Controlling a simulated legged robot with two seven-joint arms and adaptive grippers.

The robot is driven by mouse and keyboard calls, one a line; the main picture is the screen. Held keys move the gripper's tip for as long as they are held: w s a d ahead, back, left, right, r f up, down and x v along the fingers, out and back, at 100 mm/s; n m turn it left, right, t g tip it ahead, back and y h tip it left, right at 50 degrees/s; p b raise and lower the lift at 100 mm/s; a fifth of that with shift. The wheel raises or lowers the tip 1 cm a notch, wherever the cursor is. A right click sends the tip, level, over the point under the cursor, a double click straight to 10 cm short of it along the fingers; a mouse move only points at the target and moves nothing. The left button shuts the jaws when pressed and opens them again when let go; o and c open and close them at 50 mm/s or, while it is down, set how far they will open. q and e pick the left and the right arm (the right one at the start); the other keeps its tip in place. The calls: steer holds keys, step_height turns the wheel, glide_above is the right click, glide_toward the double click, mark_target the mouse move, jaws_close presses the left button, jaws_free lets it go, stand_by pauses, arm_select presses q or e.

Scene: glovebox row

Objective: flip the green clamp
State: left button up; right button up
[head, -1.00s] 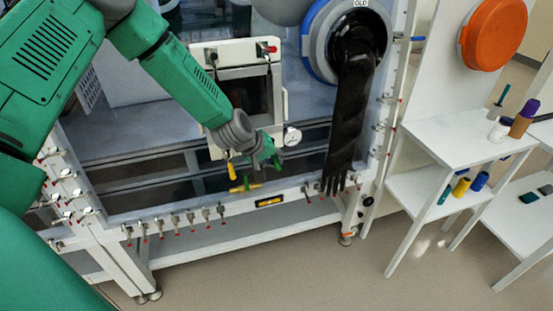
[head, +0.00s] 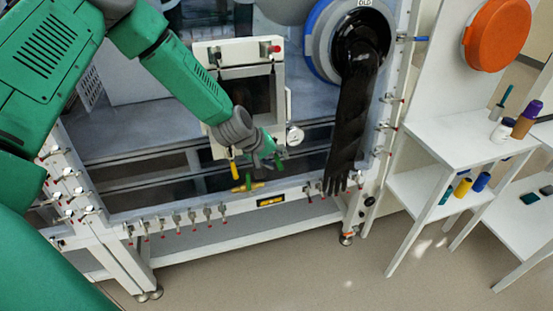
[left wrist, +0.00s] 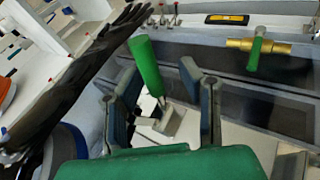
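The green clamp shows as a green handle (left wrist: 147,66) on a metal bracket in the left wrist view. It stands tilted between the fingers of my left gripper (left wrist: 160,88), closer to the left finger in that picture. The fingers are spread, with a clear gap on the right side of the handle. In the head view my left gripper (head: 272,156) is at the lower right corner of the white door of the glovebox. There the clamp is small and partly hidden by the gripper. My right gripper is not in view.
A yellow handle (head: 234,168) hangs at the door's lower edge. A brass valve (left wrist: 258,45) with a green lever is close by. A black glove (head: 349,125) hangs to the right. Several small toggle clamps line the front rail. A white shelf (head: 455,135) holds bottles.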

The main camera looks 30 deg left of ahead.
arm_select(q)
step_height(320, 180, up, 9)
steer(key=shift+d+r, duration=0.1)
steer(key=shift+r, duration=0.35)
steer(key=shift+a, duration=0.2)
steer(key=shift+d, duration=0.1)
